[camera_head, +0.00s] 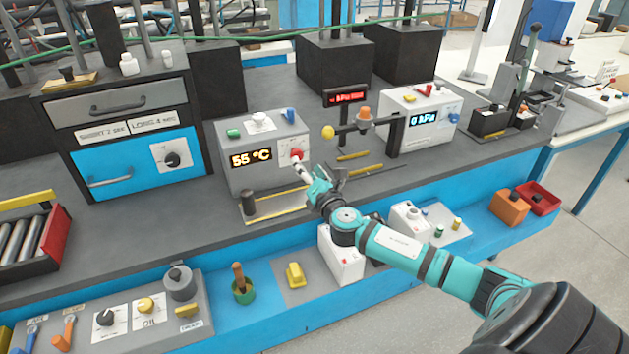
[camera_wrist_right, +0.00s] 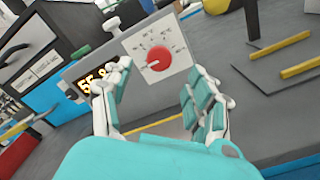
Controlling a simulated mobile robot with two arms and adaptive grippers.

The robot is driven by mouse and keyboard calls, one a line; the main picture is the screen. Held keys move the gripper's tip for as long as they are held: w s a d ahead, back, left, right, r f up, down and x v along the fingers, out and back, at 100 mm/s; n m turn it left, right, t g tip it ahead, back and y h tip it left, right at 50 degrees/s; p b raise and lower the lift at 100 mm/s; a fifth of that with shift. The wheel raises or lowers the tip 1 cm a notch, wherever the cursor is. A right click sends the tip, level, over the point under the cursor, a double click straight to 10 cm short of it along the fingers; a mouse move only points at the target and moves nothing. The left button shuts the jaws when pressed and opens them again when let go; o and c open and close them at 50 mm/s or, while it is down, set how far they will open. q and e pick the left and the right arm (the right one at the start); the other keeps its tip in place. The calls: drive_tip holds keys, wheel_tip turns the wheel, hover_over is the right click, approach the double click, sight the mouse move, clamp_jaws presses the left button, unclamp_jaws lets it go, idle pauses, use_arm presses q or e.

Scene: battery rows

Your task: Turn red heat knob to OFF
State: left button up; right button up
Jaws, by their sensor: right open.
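The red heat knob (camera_head: 297,154) is on the front of a grey box (camera_head: 240,182) whose display (camera_head: 251,158) reads 55 °C. In the right wrist view the red knob (camera_wrist_right: 158,58) sits on a white dial plate (camera_wrist_right: 140,42) with markings too small to read. My right gripper (camera_head: 309,180) is just in front of the knob in the head view. In the right wrist view my right gripper (camera_wrist_right: 158,100) is open, with one finger on each side below the knob, apart from it. My left gripper is not in view.
Left of the box stands a cabinet with a blue drawer (camera_head: 125,165) and a black knob. Right of it is a black stand (camera_head: 392,138) and a white box (camera_head: 432,118) reading 0 kPa. A metal plate with a yellow bar (camera_head: 275,197) lies below the heat box.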

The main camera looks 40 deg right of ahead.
drive_tip(key=v, duration=0.6)
drive_tip(key=shift+w, duration=0.1)
